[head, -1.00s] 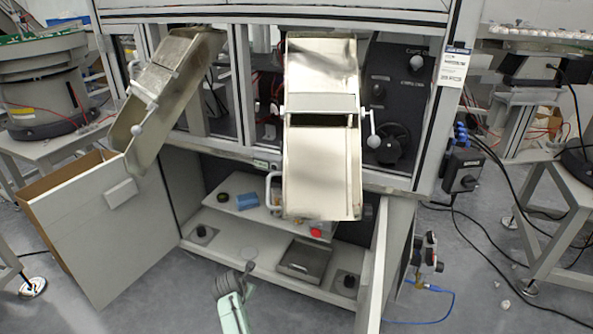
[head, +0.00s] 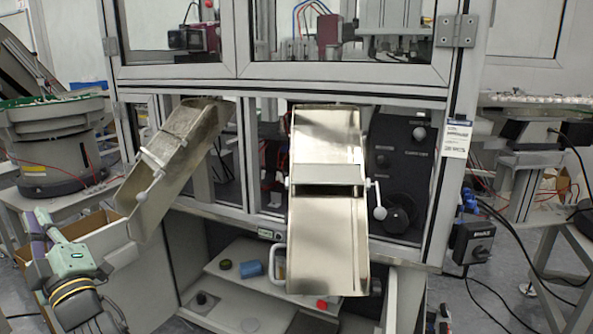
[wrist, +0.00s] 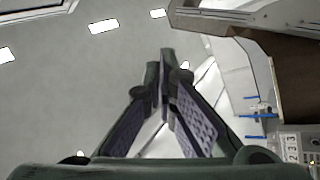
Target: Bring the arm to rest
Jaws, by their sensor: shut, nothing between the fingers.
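My gripper (head: 42,222) is at the lower left of the head view, raised in front of the open cabinet door. Its green body and dark finger pads show there, with the fingers upward. In the wrist view my gripper's two fingers (wrist: 164,68) lean together and meet at their tips, with nothing between them. Most of my arm is outside the head view, below its lower edge.
Two metal chutes, a left one (head: 172,150) and a middle one (head: 327,230), slope out of the machine frame. A bowl feeder (head: 55,150) stands at the far left. A switch box (head: 474,242) and cables are at the right.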

